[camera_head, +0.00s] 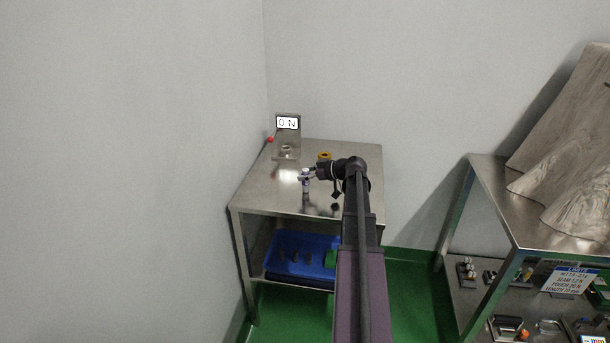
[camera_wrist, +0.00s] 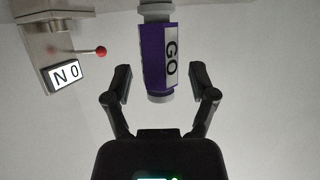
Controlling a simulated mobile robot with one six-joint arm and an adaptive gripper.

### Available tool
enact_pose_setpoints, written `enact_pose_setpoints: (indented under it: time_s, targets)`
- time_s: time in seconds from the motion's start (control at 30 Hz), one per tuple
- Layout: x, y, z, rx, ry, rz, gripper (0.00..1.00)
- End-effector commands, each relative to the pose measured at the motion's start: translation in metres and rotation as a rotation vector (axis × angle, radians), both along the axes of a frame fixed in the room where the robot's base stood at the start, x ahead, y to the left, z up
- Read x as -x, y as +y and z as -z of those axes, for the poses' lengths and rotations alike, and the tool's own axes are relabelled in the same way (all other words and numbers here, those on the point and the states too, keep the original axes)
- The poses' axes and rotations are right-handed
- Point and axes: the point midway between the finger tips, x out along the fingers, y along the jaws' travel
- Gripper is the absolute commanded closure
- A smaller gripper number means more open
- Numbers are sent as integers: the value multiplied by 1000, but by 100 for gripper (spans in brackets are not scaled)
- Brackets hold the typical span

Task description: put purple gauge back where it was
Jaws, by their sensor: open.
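The purple gauge (camera_head: 305,180) stands upright near the middle of the steel table top (camera_head: 258,191). It is a slim purple body with pale ends. In the wrist view the purple gauge (camera_wrist: 153,54) shows a white label reading "GO". My gripper (camera_head: 314,174) is at the gauge from its right side. In the wrist view my gripper (camera_wrist: 162,80) is open, with one finger on each side of the gauge and a visible gap to both. The gauge's far end is cut off by the wrist view's edge.
A force display (camera_head: 288,123) reading "0 N" stands at the table's back left, with a red knob (camera_head: 270,140). A yellow ring-like object (camera_head: 324,156) lies behind my gripper. A blue tray (camera_head: 283,269) is on the lower shelf. Another bench (camera_head: 545,238) stands right.

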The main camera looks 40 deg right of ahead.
Motion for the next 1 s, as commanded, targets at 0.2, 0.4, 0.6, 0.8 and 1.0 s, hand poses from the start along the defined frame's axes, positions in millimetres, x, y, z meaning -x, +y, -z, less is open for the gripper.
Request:
enact_pose_setpoints:
  time_s: [0.2,0.4,0.6,0.8,1.0]
  targets:
    - [29,-13,-17,0,0,2,26]
    - [58,-27,-29,0,0,2,26]
    - [83,-39,-40,-1,0,1,26]
    - [97,-46,-44,0,0,1,26]
    - [101,-48,-45,0,0,-1,26]
